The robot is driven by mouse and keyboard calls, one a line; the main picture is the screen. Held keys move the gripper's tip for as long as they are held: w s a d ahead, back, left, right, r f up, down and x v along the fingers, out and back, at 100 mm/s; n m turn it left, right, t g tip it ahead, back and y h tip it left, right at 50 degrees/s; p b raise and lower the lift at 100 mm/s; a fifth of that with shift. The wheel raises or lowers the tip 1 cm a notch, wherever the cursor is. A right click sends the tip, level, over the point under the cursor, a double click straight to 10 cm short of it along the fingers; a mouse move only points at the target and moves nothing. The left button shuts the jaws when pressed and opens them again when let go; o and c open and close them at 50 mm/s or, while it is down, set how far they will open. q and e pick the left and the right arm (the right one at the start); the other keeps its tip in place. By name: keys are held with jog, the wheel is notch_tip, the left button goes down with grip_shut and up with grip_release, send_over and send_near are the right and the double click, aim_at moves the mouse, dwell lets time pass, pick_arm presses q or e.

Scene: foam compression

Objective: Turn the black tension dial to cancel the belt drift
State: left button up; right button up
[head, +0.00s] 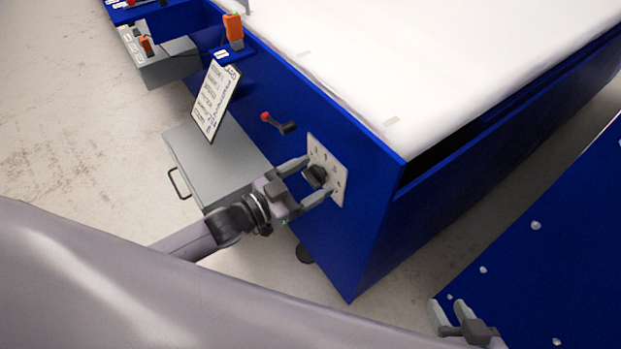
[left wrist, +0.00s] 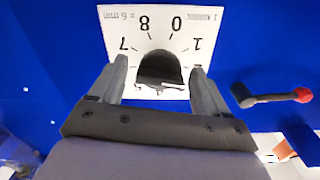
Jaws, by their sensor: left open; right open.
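The black tension dial (head: 315,176) sits on a pale plate (head: 339,189) on the blue side panel of the machine. In the left wrist view the dial (left wrist: 159,70) stands in front of the plate (left wrist: 205,17), which carries upside-down print and the digits 7, 8, 0 and 1. My left gripper (head: 318,178) is open, with one finger on each side of the dial; it also shows in the left wrist view (left wrist: 158,82). I cannot tell whether the fingers touch the dial. My right gripper (head: 447,313) is open and empty at the lower right, away from the dial.
A black crank with a red knob (head: 278,123) is on the panel left of the dial. A white text card (head: 214,99) and an orange device (head: 233,30) are further left. A grey box (head: 195,160) stands below. White sheeting (head: 420,50) covers the machine top.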

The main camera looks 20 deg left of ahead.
pick_arm(q)
jog(key=shift+w+d, duration=0.15)
jog(key=c, duration=1.1)
jog(key=shift+o, duration=0.2)
jog(key=shift+m, duration=0.3)
